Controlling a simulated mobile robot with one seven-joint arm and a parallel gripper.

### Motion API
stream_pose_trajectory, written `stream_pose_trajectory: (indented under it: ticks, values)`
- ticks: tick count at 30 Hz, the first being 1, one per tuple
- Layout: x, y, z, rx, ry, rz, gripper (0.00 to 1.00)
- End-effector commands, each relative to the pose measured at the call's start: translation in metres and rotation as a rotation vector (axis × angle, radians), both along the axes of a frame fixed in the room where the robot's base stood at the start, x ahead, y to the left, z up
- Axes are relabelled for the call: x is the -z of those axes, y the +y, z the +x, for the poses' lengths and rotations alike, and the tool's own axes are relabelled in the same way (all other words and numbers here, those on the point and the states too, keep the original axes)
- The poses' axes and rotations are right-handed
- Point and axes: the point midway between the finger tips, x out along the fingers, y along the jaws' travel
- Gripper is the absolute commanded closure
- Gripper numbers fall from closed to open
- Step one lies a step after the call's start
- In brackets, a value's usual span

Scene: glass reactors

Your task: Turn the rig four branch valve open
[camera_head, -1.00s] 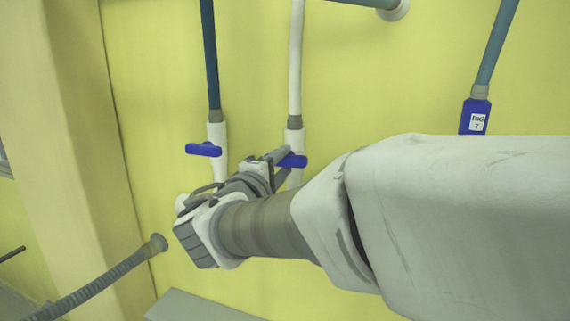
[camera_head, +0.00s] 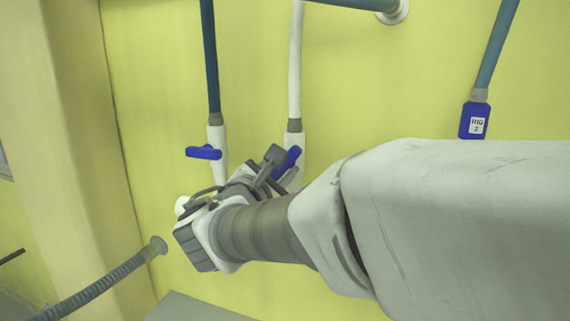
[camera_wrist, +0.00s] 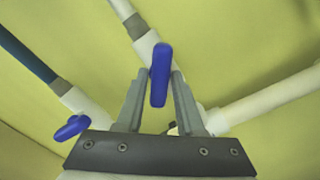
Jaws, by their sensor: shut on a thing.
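My gripper (camera_head: 276,166) is shut on this handle. In the wrist view the blue handle (camera_wrist: 160,75) stands between my two grey fingertips (camera_wrist: 159,78), and its lower end lies between them. In the head view the handle is tilted, its right end up. No rig label shows on this valve, so I cannot tell its number. My wrist hides the lower part of its pipe.
A second blue handle (camera_head: 203,152) lies crosswise on the white valve to the left, close to my wrist. A blue block labelled RIG 2 (camera_head: 474,121) hangs at the right. A grey corrugated hose (camera_head: 110,279) meets the wall at lower left.

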Motion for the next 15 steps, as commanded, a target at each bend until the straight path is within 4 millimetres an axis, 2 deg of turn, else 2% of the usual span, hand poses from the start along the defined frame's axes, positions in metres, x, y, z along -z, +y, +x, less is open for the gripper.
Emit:
stream_pose_trajectory:
  ticks: [15]
  values:
    - [-0.0016, 0.0002, 0.0003, -0.001, 0.148, -0.408, 1.00]
